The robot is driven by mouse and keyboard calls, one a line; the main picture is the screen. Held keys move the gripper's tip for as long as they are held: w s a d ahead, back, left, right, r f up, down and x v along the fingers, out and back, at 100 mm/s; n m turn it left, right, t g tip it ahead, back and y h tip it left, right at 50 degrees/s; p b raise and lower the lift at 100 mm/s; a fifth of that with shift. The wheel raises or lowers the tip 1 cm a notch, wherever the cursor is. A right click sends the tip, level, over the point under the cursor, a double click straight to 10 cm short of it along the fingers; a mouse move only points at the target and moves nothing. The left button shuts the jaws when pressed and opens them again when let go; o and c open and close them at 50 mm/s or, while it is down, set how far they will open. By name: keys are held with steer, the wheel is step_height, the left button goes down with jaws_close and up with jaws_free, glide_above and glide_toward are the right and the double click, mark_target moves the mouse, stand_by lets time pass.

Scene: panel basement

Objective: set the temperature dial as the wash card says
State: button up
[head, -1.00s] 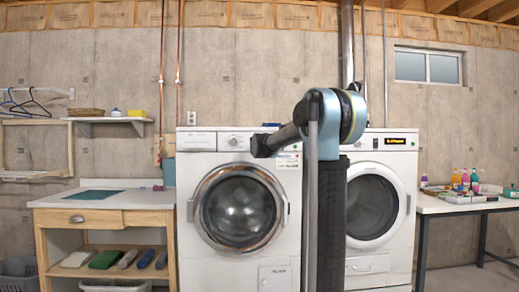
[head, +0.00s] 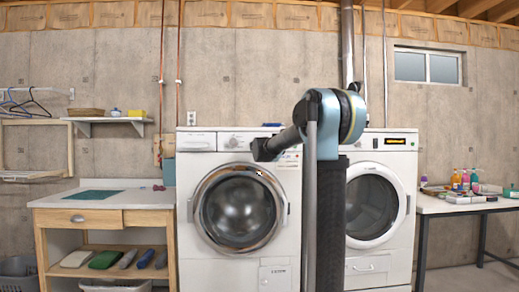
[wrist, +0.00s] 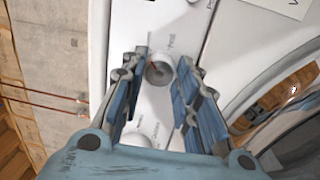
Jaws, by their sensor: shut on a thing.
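The front-loading washer (head: 240,255) stands left of centre in the head view, and my arm reaches across its top right. In the wrist view my gripper (wrist: 160,75) is shut on a round grey dial (wrist: 158,72) on the white panel, with a finger on each side. Small lettering beside the dial is too blurred to read surely. My gripper's fingertips do not show clearly in the head view.
A second machine (head: 380,255) with a lit display (head: 395,141) stands to the right. A wooden table (head: 100,210) is at left, and a table with bottles (head: 470,203) at right. In the wrist view the washer's round door (wrist: 262,85) lies right of my gripper.

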steer(key=shift+d+f+n, duration=0.1)
steer(key=shift+f+n, duration=0.05)
steer(key=shift+n, duration=0.45)
steer(key=o, duration=1.1)
steer(key=shift+s, duration=0.1)
steer(key=s, duration=0.7)
steer(key=s+f, duration=0.1)
steer(key=s, duration=0.3)
steer(key=shift+s+a, duration=0.3)
steer(key=shift+a, duration=0.05)
